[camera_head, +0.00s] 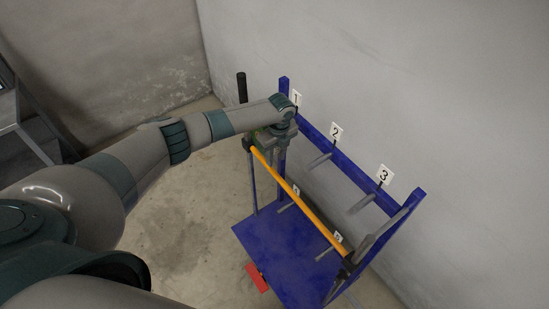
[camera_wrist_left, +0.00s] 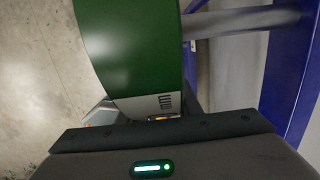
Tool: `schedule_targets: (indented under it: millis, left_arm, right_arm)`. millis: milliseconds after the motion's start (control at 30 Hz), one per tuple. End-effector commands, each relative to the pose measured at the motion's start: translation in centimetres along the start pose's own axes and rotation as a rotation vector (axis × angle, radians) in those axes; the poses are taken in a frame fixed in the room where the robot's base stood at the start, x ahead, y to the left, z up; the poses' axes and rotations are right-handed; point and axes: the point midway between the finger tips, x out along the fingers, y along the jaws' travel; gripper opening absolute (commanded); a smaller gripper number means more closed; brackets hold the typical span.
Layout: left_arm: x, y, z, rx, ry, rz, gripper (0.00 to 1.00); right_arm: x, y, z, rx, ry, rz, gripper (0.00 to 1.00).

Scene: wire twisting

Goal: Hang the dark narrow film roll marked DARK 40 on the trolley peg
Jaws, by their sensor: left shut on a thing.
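My left gripper (camera_head: 270,137) is at the trolley's far left end, just below the number 1 sign (camera_head: 296,98). It is shut on a green roll (camera_wrist_left: 135,45), which fills the upper middle of the left wrist view. The roll has a pale label with dark bars; no DARK 40 marking is readable. In the head view only a small green part of the roll shows beside the gripper. A grey peg (camera_wrist_left: 235,20) shows just right of the roll in the wrist view; I cannot tell if they touch. The blue trolley (camera_head: 285,250) has several grey pegs.
Pegs by signs 2 (camera_head: 336,131) and 3 (camera_head: 384,174) look empty, as do the lower pegs. A yellow-orange bar (camera_head: 300,200) runs along the trolley's front. A wall stands close behind it. A red object (camera_head: 257,277) is at the trolley base. Grey shelving (camera_head: 25,130) stands far left.

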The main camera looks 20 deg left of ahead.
Motion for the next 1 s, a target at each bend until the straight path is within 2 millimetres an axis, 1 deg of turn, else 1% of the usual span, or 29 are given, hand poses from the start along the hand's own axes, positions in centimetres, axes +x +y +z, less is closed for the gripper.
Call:
schedule_targets:
  millis: [1000]
  left_arm:
    - [0.0, -2.1, 0.0, 0.0, 0.0, -0.002, 0.0]
  right_arm:
    - [1.9, -0.1, 0.1, 0.0, 0.0, 0.0, 0.0]
